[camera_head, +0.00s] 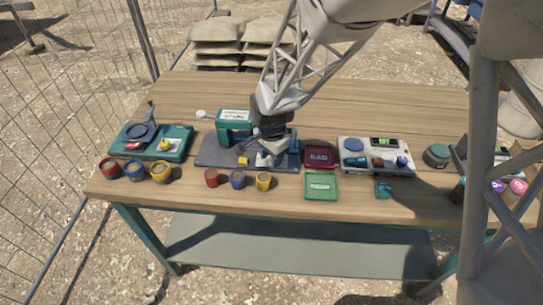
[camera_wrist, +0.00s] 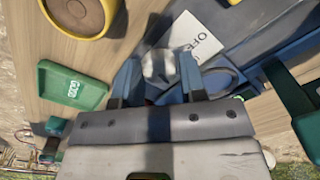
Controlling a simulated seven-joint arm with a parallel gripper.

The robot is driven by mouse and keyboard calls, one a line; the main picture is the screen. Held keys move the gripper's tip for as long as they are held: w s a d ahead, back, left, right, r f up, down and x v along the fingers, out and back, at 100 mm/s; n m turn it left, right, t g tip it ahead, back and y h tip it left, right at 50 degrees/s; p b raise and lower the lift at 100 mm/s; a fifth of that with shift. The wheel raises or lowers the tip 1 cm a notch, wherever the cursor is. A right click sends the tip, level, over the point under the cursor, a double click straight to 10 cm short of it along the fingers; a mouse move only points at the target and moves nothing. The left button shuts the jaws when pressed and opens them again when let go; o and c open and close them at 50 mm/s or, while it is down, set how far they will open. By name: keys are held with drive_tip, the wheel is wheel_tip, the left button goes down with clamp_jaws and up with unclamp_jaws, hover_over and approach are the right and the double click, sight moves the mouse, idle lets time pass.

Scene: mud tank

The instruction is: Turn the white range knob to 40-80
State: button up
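A red tray (camera_head: 319,157), a green tray (camera_head: 321,186) and a white panel (camera_head: 375,155) are to the right. Small red, blue and yellow cups stand along the front, the yellow cup (camera_head: 264,181) nearest. A green toolbox-like tray (camera_head: 176,143) is at left. The back of the table is clear.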

drive_tip(key=o, duration=0.3)
drive_tip(key=shift+o, duration=0.2)
drive_tip(key=shift+r, duration=0.1)
drive_tip(key=shift+r, duration=3.8)
